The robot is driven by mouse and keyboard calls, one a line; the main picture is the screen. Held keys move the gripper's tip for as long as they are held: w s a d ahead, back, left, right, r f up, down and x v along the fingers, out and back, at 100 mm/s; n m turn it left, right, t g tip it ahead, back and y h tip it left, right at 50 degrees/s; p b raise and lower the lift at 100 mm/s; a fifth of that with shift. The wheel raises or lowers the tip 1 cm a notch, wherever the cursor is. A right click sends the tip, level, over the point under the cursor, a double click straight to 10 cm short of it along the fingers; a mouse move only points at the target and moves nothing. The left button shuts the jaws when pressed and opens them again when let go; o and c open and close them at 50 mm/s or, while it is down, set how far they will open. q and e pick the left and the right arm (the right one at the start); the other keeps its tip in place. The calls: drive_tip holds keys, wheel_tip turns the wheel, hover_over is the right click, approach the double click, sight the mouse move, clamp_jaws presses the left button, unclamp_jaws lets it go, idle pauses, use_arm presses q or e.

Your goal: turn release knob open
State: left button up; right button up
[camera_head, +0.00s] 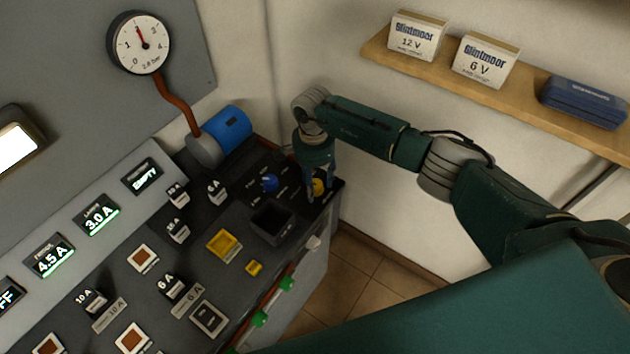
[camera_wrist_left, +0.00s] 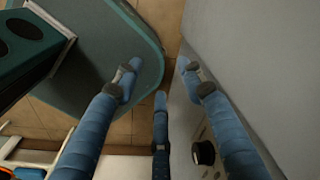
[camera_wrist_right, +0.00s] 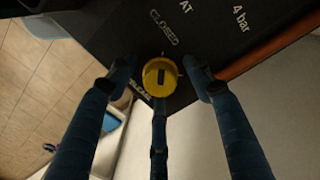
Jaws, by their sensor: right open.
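The yellow round knob (camera_head: 319,187) sits at the far right corner of the dark panel, partly hidden by my right gripper's fingers. In the right wrist view the yellow knob (camera_wrist_right: 160,79) lies between the fingertips, with the word CLOSED printed beside it. My right gripper (camera_head: 320,181) points down over the knob and is open. Its fingers (camera_wrist_right: 160,68) stand either side of the knob with gaps; contact by the third finger cannot be told. My left gripper (camera_wrist_left: 160,70) is open and empty, and is outside the head view.
A blue knob (camera_head: 270,182) and a dark open box (camera_head: 272,221) are close by on the panel. A round gauge (camera_head: 139,43) hangs on the wall, needle near 2. A wooden shelf (camera_head: 535,107) holds boxes at upper right.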

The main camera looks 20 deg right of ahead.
drive_tip(key=c, duration=1.1)
drive_tip(key=shift+c, duration=0.2)
